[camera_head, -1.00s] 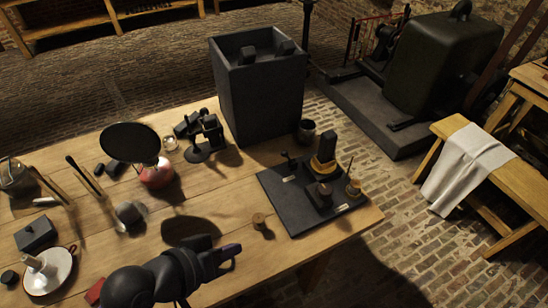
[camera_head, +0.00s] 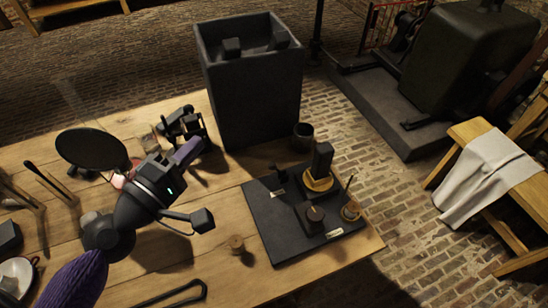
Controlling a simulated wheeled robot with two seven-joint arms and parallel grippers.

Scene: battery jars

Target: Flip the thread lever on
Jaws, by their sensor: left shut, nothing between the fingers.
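A dark board (camera_head: 262,222) lies on the right end of the wooden table and carries several small fittings. A small dark lever-like piece (camera_head: 279,172) stands at its back left; its exact position is too small to tell. A tall black block on a brass-coloured round base (camera_head: 320,180) stands at the back right of the board. A dark squat piece (camera_head: 309,217) and a brass piece with a thin rod (camera_head: 351,210) stand nearer the front. My left gripper (camera_head: 190,148) is shut and empty, above the table left of the board and apart from it. My right gripper is not in view.
A tall dark open box (camera_head: 250,95) stands behind the board, with a dark cup (camera_head: 303,136) beside it. A small wooden cylinder (camera_head: 237,244) stands left of the board. A round black disc (camera_head: 91,149) and a black stand-like device (camera_head: 178,124) are near my left gripper.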

